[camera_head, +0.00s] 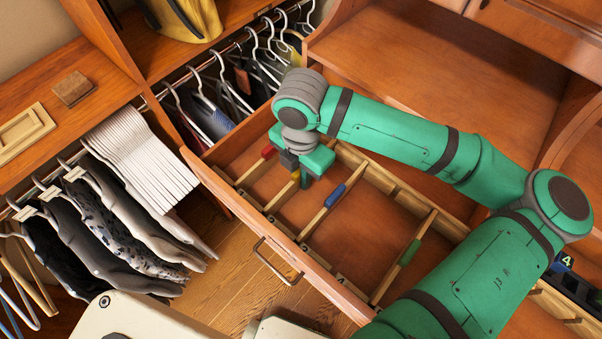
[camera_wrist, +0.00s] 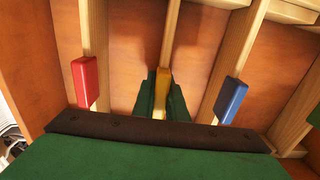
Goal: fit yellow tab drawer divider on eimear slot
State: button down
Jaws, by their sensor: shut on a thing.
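My gripper (camera_head: 304,180) is over the open drawer (camera_head: 345,245) and shut on the yellow tab drawer divider (camera_head: 295,175). In the wrist view the yellow tab (camera_wrist: 162,90) sits between my green fingers, and its pale wooden strip runs away towards the top. It lies between a divider with a red tab (camera_wrist: 84,80) on the left and one with a blue tab (camera_wrist: 230,100) on the right. I cannot tell whether its ends sit in slots; its near end is hidden by my gripper. I cannot read any label naming the eimear slot.
The red tab (camera_head: 268,152), blue tab (camera_head: 335,195) and green tab (camera_head: 410,252) mark other dividers in the drawer. A handle (camera_head: 277,262) is on the drawer front. Hanging trousers (camera_head: 130,225) are at the left. A dark item marked 4 (camera_head: 566,260) is at the right.

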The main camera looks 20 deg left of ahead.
jog(key=c, duration=1.7)
grip_release()
notch_tip(320, 180, up, 11)
jog(key=shift+f, duration=0.1)
